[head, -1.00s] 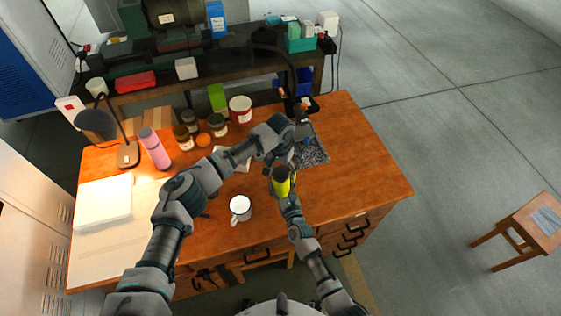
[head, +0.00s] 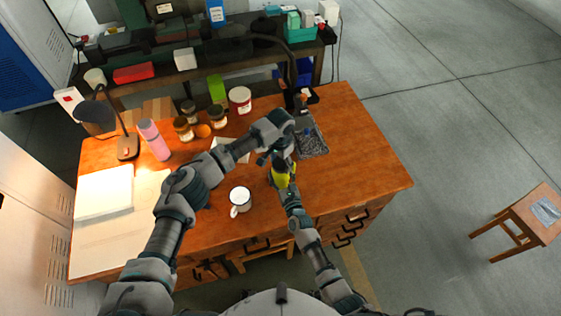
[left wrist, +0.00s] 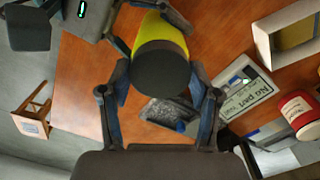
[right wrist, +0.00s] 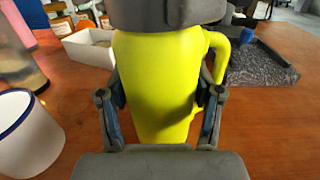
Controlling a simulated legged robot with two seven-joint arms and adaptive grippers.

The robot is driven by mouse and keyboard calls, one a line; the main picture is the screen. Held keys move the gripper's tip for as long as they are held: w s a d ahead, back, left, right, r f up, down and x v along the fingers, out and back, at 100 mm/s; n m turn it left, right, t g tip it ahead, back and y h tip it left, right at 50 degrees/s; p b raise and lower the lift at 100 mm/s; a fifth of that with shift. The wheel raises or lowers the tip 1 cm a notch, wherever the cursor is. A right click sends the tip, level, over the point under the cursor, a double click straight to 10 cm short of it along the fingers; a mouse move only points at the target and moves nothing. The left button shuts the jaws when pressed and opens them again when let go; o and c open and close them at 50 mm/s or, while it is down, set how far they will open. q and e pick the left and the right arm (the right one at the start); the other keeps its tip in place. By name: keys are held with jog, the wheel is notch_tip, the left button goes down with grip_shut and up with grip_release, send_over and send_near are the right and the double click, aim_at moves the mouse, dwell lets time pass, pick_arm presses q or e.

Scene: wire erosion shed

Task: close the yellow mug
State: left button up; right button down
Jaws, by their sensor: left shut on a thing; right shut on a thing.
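The yellow mug (head: 283,181) stands upright near the desk's front edge; its handle (right wrist: 233,50) shows on the right in the right wrist view. My right gripper (right wrist: 160,98) is shut on the mug's body from the front. A dark grey round lid (left wrist: 160,72) is at the mug's top, in line with it, and covers its mouth. My left gripper (left wrist: 160,88) is shut on this lid, one finger on each side. In the right wrist view the lid (right wrist: 165,14) meets the yellow body with no clear gap; whether it is fully seated I cannot tell.
A white mug with a blue rim (head: 240,200) stands to the left. A dark tray (head: 311,141) lies behind right. Jars (head: 217,117), a pink bottle (head: 153,140) and a lamp (head: 105,118) stand at the back left. The desk's right side is clear.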

pick_arm(q)
jog(key=shift+m, duration=1.1)
jog(key=o, duration=1.3)
jog(key=shift+a, duration=0.1)
jog(key=shift+r, duration=2.25)
jog(key=shift+c, duration=0.5)
notch_tip(320, 180, up, 4)
jog(key=n, duration=0.5)
jog(key=shift+f, duration=0.25)
